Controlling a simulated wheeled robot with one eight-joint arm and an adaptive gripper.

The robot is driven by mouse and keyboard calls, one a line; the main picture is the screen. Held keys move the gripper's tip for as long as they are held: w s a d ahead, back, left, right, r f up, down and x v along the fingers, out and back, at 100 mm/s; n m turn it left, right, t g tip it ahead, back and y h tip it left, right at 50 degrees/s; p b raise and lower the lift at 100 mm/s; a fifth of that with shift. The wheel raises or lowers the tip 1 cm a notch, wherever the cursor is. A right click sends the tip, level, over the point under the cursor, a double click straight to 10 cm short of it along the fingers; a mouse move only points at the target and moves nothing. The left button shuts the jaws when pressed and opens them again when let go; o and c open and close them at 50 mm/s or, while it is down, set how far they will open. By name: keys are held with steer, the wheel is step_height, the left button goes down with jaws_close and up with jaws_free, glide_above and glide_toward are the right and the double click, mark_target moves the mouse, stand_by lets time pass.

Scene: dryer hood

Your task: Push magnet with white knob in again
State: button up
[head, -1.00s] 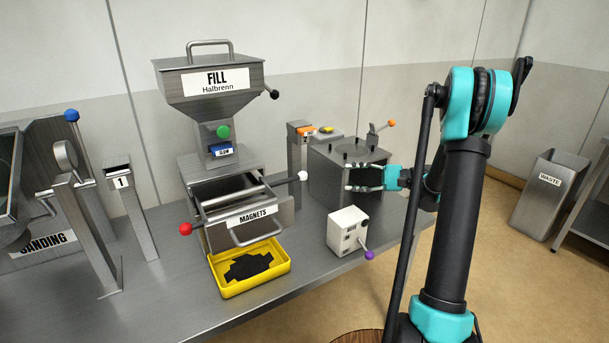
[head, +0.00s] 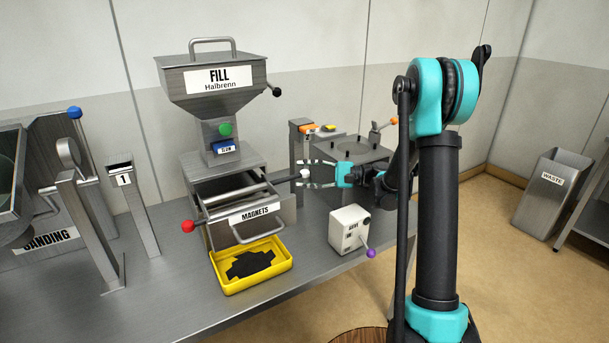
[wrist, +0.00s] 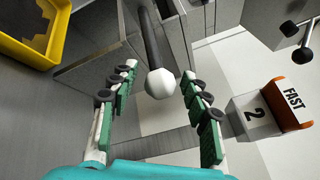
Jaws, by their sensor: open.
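The white knob (head: 304,174) ends a magnet rod that sticks out to the right of the magnet drawer housing (head: 252,230) labelled MAGNETS. In the wrist view the white knob (wrist: 161,84) lies between the tips of my open gripper (wrist: 158,82), with the dark rod (wrist: 152,40) running away behind it. In the head view my gripper (head: 308,174) comes from the right, its fingers above and below the knob. I see a gap between the knob and each finger in the wrist view. A second rod with a red knob (head: 187,226) sticks out on the left.
A yellow tray (head: 285,268) with dark powder sits below the housing. A white box with a purple-knobbed lever (head: 347,230) stands below my gripper. A steel block with pegs (head: 360,148) and a post with an orange top (head: 303,126) stand behind.

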mark_target(281, 181)
steer(key=shift+a, duration=0.15)
steer(key=shift+c, duration=0.4)
jaws_close()
steer(key=s+a, duration=0.1)
steer(key=a, duration=0.1)
steer(key=s+a, duration=0.3)
steer(key=a, duration=0.2)
steer(key=shift+s, duration=0.35)
steer(key=shift+o, duration=0.4)
jaws_free()
